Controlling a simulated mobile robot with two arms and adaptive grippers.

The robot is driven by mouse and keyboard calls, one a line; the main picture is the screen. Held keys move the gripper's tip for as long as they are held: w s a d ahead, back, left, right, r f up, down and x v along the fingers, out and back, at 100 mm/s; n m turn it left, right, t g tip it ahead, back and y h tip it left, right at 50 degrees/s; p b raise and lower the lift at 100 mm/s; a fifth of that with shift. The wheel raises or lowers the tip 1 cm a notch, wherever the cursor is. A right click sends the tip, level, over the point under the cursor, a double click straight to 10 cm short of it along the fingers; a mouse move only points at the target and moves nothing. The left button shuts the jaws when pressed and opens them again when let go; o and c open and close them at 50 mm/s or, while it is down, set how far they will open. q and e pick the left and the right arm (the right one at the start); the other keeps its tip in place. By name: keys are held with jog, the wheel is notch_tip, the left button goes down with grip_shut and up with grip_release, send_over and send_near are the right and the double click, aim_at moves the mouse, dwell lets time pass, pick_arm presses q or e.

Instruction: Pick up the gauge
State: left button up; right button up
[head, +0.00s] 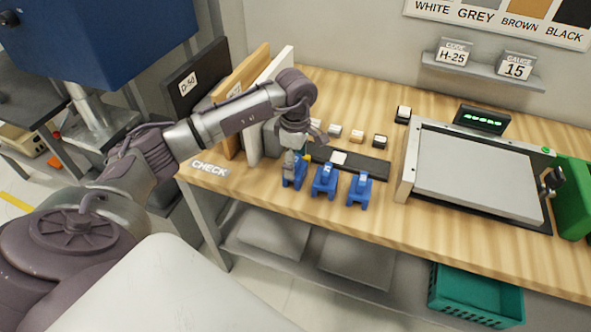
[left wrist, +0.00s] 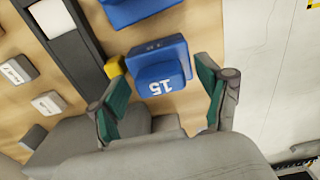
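Three blue gauges stand in a row near the table's front edge: the leftmost gauge (head: 291,182), the middle gauge (head: 324,183) and the right gauge (head: 359,189). My left gripper (head: 294,160) is down at the leftmost one and partly hides it. In the left wrist view this gauge (left wrist: 160,70) bears the number 15 and lies between the spread green-padded fingers of my left gripper (left wrist: 162,92). Gaps show on both sides, so the fingers are not closed on it. A card (head: 516,67) on the wall shelf reads gauge 15. My right gripper is not in view.
A dark strip (head: 372,165) with a white block lies behind the gauges, with several small sample blocks beyond. A small yellow piece (left wrist: 115,66) sits close beside gauge 15. Upright boards (head: 268,82) stand at left. A framed grey panel (head: 478,178) fills the right side.

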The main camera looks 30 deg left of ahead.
pick_arm(q)
jog(key=c, duration=1.1)
